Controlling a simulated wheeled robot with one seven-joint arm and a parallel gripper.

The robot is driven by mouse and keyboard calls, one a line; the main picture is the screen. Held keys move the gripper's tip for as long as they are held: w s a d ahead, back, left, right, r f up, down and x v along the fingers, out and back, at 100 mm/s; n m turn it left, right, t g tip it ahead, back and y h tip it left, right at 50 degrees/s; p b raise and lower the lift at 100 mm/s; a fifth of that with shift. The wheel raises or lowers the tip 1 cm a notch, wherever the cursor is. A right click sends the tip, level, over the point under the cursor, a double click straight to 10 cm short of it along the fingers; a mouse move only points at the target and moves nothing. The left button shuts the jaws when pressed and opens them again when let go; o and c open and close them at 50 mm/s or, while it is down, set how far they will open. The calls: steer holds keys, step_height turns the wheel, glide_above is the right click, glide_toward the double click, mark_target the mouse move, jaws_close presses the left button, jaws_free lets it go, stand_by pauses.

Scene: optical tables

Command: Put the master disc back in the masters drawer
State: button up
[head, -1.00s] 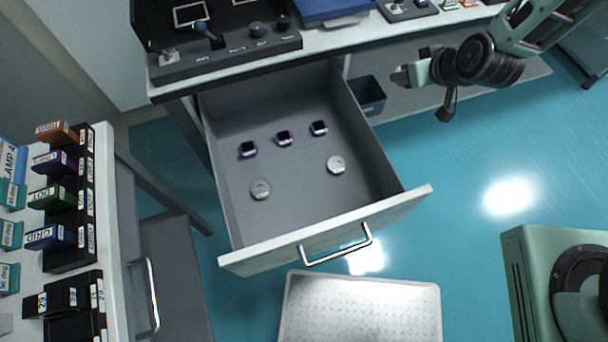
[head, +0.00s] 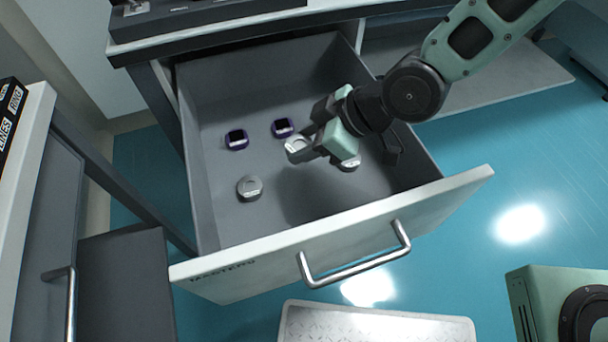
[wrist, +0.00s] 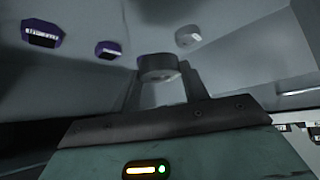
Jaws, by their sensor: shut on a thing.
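The masters drawer (head: 262,240) is pulled open, with its label on the front edge. My gripper (head: 308,150) is over the inside of the drawer, shut on a small grey master disc (head: 297,146). The disc also shows between the fingertips in the wrist view (wrist: 158,69). It appears to be above the drawer floor, but the exact gap cannot be told. Another grey disc (head: 250,188) lies on the drawer floor to the left.
Two purple-rimmed pieces, one at the left (head: 236,139) and one nearer the middle (head: 283,128), lie toward the drawer's back. The drawer's front wall and handle (head: 355,268) stand toward me. A metal plate (head: 375,323) lies below the drawer.

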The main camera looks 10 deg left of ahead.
mark_target(294, 175)
step_height(294, 175, down, 9)
steer(key=b, duration=0.2)
steer(key=shift+r+b, duration=0.2)
steer(key=shift+b, duration=0.15)
steer(key=shift+f, duration=0.1)
steer(key=o, duration=1.2)
steer(key=shift+o, duration=0.2)
steer(key=p+v, duration=0.4)
steer(key=v, duration=0.8)
